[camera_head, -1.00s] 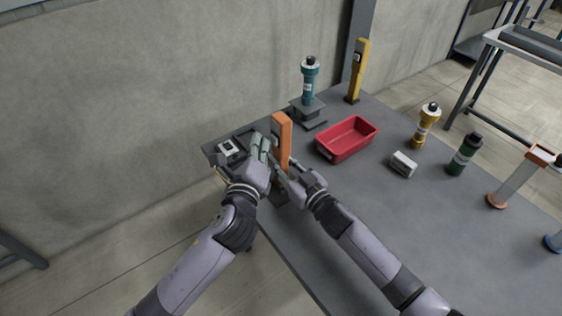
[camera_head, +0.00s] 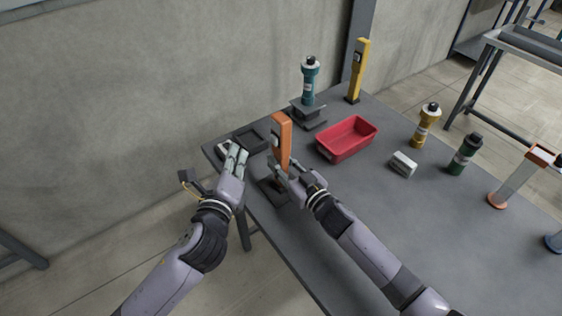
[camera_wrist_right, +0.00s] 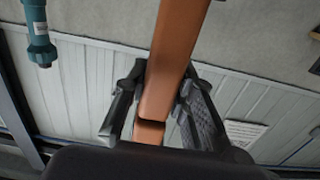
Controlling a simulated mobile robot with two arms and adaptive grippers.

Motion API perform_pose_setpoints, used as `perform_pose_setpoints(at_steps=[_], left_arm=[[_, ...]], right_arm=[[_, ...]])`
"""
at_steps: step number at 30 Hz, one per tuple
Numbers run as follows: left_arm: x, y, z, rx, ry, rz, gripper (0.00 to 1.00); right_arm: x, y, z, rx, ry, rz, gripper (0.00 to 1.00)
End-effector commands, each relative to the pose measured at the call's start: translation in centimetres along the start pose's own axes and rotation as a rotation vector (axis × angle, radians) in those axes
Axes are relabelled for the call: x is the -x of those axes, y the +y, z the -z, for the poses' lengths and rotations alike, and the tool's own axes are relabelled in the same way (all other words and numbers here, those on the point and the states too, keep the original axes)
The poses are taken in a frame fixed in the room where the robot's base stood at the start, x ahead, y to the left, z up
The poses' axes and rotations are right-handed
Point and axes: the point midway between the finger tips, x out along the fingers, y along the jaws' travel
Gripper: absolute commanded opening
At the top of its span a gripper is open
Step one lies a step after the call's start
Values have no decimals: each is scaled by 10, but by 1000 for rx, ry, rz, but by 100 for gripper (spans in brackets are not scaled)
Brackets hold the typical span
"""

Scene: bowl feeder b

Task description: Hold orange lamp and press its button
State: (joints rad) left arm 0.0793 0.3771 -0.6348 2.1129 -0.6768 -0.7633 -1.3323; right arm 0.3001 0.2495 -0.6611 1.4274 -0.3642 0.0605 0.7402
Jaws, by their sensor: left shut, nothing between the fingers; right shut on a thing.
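The orange lamp (camera_head: 282,140) stands upright near the table's left end in the head view. My right gripper (camera_head: 283,172) is shut on its lower part. In the right wrist view the lamp (camera_wrist_right: 175,60) runs up between the two fingers of the right gripper (camera_wrist_right: 165,105). The lamp's button is not clearly visible in either view. My left gripper (camera_head: 236,153) is shut and empty, to the left of the lamp and apart from it, near the table's left edge.
A red tray (camera_head: 346,139) lies right of the lamp. A teal cylinder (camera_head: 309,84) and a yellow lamp (camera_head: 357,70) stand behind. A yellow bottle (camera_head: 425,125), a green bottle (camera_head: 465,154) and a small white box (camera_head: 403,163) are further right. The table front (camera_head: 370,220) is partly clear.

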Motion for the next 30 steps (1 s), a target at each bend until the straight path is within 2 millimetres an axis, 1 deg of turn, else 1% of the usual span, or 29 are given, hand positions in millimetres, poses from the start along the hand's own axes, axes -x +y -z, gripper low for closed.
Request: perform_pose_setpoints(at_steps=[9,10,19,20,30], left_arm=[[3,1,-2,0,0,1,0],[3,1,-2,0,0,1,0],[3,1,-2,0,0,1,0],[3,1,-2,0,0,1,0],[3,1,-2,0,0,1,0]], right_arm=[[0,0,0,0,0,0,0],[0,0,0,0,0,0,26],[0,0,0,0,0,0,46],[0,0,0,0,0,0,47],[3,0,0,0,0,0,47]])
